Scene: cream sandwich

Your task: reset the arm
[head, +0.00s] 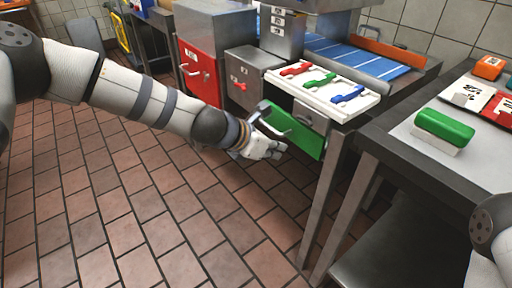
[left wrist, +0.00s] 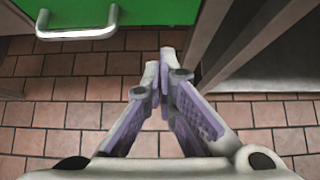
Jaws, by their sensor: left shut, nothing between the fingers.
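My left arm reaches in from the left across the head view. Its gripper (head: 276,152) hangs above the tiled floor, just in front of a green panel (head: 300,138) with a metal handle. In the left wrist view the gripper (left wrist: 165,62) has its fingers together at the tips, with nothing between them. The green panel (left wrist: 160,10) and its handle (left wrist: 76,30) lie beyond the fingertips, apart from them. Of my right arm only a part shows at the right edge of the head view; its gripper is out of view.
A white board (head: 326,91) with red, green and blue handled pieces lies on the counter above the green panel. A red-fronted cabinet (head: 198,72) stands behind my left forearm. A table (head: 398,152) at right holds a green-topped block (head: 443,128). The floor at left is clear.

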